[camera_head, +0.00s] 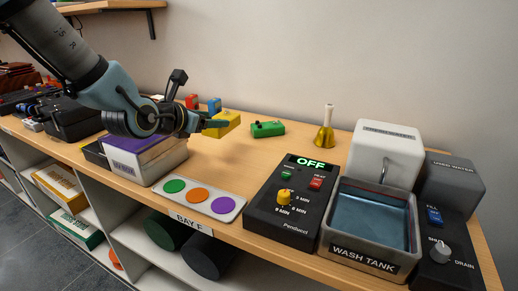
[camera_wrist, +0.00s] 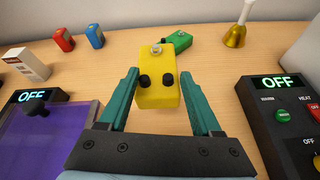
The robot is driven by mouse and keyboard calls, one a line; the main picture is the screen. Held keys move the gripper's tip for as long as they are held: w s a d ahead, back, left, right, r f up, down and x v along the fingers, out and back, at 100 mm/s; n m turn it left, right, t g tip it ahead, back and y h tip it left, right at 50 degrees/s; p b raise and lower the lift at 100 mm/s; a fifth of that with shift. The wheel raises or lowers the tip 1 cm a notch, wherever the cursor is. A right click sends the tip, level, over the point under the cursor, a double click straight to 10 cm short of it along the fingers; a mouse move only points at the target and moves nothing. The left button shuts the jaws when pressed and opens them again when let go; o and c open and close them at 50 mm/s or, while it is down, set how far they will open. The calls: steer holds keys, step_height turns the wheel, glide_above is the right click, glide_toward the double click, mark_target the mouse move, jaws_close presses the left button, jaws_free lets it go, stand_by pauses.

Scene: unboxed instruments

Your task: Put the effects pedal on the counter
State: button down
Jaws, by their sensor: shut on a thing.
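A brass bell (camera_head: 325,134) stands behind the wash tank (camera_head: 362,262) and its black control box (camera_head: 290,205). A purple-lidded box (camera_head: 143,157) sits below my arm. Red (camera_wrist: 65,41) and blue (camera_wrist: 95,36) items stand behind. Counter between box and green pedal is clear.

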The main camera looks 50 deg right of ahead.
mark_target(212, 135)
step_height(212, 135, down, 4)
steer(key=shift+s+d+f, duration=0.15)
steer(key=shift+f, duration=2.3)
steer(key=shift+f, duration=0.1)
steer(key=shift+c, duration=0.4)
jaws_free()
